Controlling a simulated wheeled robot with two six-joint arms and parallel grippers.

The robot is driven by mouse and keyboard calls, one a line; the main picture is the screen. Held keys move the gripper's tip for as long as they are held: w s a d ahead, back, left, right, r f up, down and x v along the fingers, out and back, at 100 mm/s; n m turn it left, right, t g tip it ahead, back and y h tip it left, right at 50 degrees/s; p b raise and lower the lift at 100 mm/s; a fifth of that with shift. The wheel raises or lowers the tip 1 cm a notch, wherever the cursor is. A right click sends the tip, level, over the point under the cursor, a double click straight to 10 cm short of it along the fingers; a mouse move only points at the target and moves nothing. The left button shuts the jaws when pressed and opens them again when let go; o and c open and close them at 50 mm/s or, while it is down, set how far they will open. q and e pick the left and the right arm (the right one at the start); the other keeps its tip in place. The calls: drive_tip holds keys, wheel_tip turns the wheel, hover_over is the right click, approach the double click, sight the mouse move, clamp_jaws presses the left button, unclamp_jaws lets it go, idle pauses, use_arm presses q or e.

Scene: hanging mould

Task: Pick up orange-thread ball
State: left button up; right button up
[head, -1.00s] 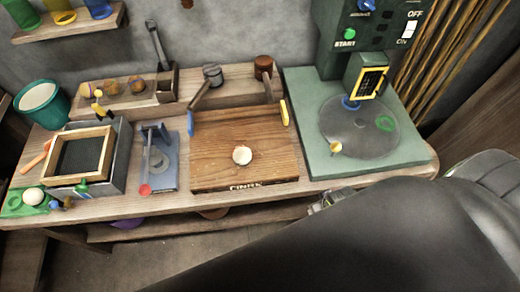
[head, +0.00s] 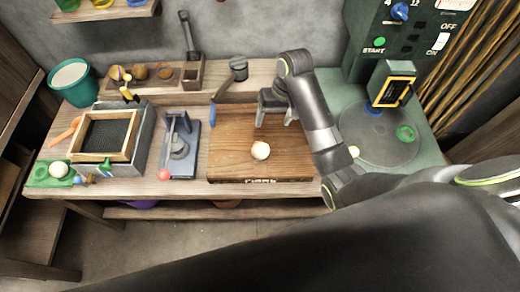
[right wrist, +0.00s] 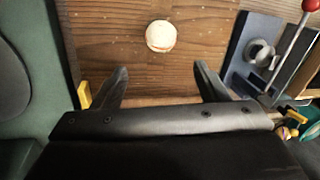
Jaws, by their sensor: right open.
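A pale ball (head: 260,150) rests on the wooden board (head: 228,160). In the right wrist view the same ball (right wrist: 161,36) is cream with a faint orange line, which fits the orange-thread ball. My right gripper (head: 276,119) is over the board, just behind the ball in the head view. It also shows in the right wrist view (right wrist: 160,75), its two fingers apart and nothing between them. The ball is beyond the fingertips there, roughly centred between them, and not touched. My left gripper is not in view.
A green machine (head: 425,148) with a round plate stands right of the board. A blue press with a red knob (head: 165,174) stands at left. A second white ball (head: 59,169) sits on a green tray (head: 40,181). A hammer (head: 238,68) is at the board's back.

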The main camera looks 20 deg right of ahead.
drive_tip(key=b, duration=0.4)
approach(262, 146)
drive_tip(key=f, duration=0.1)
drive_tip(key=a+f, duration=0.1)
drive_tip(key=f, duration=0.1)
drive_tip(key=f+p, duration=0.1)
drive_tip(key=f, duration=0.1)
drive_tip(key=shift+s+a+f, duration=0.2)
drive_tip(key=shift+s, duration=0.05)
drive_tip(key=shift+w+a+f+p, duration=0.1)
drive_tip(key=shift+a+f, duration=0.05)
drive_tip(key=shift+f, duration=0.85)
drive_tip(key=shift+w+a+f+p, duration=0.1)
drive_tip(key=shift+f+p, duration=0.05)
drive_tip(key=shift+f, duration=0.8)
drive_tip(key=shift+w+a+f+p, duration=0.1)
drive_tip(key=shift+a+f, duration=0.05)
drive_tip(key=shift+f, duration=0.85)
drive_tip(key=c, duration=0.8)
drive_tip(key=shift+r, duration=0.1)
